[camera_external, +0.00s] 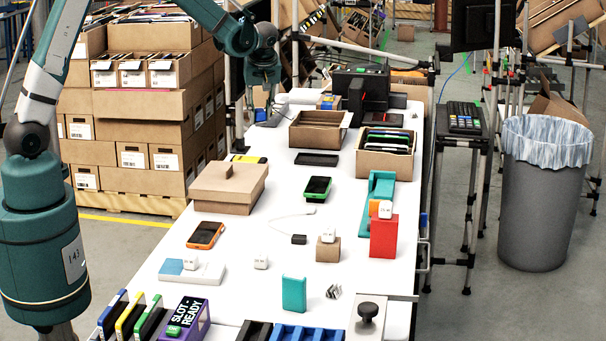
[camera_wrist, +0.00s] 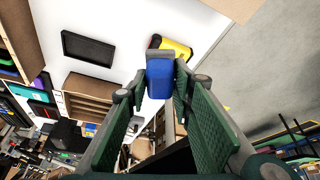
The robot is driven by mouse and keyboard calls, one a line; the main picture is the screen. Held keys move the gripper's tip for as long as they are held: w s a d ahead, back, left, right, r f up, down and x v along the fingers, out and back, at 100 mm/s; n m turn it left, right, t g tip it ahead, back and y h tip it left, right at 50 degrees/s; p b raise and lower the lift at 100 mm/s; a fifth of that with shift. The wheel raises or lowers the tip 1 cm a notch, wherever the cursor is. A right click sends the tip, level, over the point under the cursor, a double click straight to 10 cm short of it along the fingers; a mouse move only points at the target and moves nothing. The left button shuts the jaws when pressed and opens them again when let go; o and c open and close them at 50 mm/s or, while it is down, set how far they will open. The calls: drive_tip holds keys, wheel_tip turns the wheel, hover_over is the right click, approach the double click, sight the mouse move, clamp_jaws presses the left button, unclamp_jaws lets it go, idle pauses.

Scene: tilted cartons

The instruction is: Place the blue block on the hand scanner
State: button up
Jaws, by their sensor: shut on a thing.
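My gripper (camera_external: 262,104) is above the far left edge of the white table. In the wrist view my gripper (camera_wrist: 158,88) is shut on the blue block (camera_wrist: 160,76), which sits between the fingertips. The blue block (camera_external: 260,115) shows only as a small patch in the external view. A yellow and black handheld device (camera_external: 249,159) lies on the table below; in the wrist view this device (camera_wrist: 177,47) is partly hidden behind the block. A green-edged device (camera_external: 317,188) and an orange device (camera_external: 206,235) also lie on the table. I cannot tell which is the hand scanner.
A red block (camera_external: 383,238) stands upright at right. Stacked boxes (camera_external: 150,110) stand left of the table.

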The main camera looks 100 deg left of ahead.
wheel_tip(320, 180, down, 13)
drive_tip(key=shift+f, duration=0.1)
drive_tip(key=a, duration=0.1)
drive_tip(key=s+a, duration=0.1)
drive_tip(key=a, duration=0.1)
drive_tip(key=shift+s+f, duration=0.15)
drive_tip(key=shift+s+a, duration=0.1)
drive_tip(key=shift+a, duration=0.25)
drive_tip(key=a, duration=0.1)
drive_tip(key=s+a, duration=0.1)
drive_tip(key=a+p, duration=0.1)
drive_tip(key=a, duration=0.1)
drive_tip(key=shift+s, duration=0.35)
drive_tip(key=shift+d+f, duration=0.15)
drive_tip(key=shift+f, duration=0.45)
drive_tip(key=shift+f, duration=0.2)
drive_tip(key=o, duration=0.9)
